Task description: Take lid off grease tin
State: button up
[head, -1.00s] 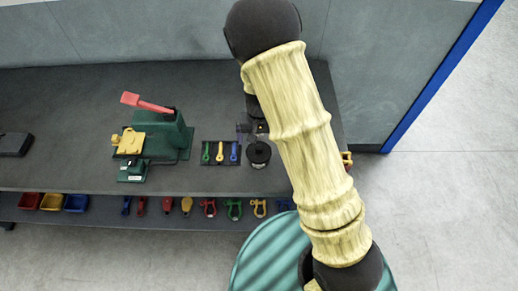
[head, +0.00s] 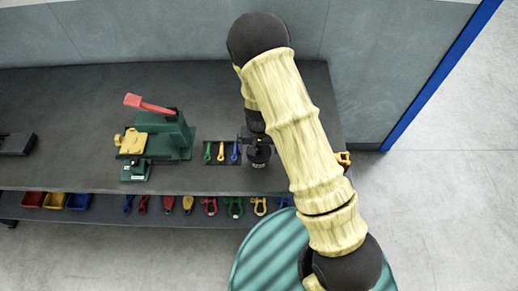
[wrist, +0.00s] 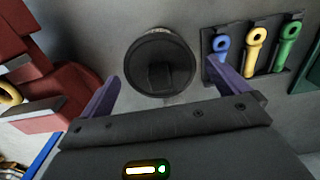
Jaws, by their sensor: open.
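The grease tin (head: 258,158) is a small dark round can standing near the front edge of the bench, its far side covered by my gripper. In the wrist view its black round lid (wrist: 160,62) faces me, with a raised dark block across its middle. My gripper (wrist: 162,74) is open, with one purple finger on each side of the lid. A gap shows beside each finger, and I see no contact. In the head view my gripper (head: 256,138) is mostly hidden by my wrist and arm.
A dark holder with green, yellow and blue pins (head: 221,152) stands close left of the tin. A green press with a red lever (head: 160,135) is farther left. Red parts (wrist: 50,95) lie left in the wrist view. Shackles (head: 234,207) hang below the bench top.

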aim_at(259, 148)
dwell(0.5)
jog(key=c, duration=0.9)
jog(key=shift+o, duration=0.2)
notch_tip(259, 148, up, 10)
jog(key=shift+b, duration=1.1)
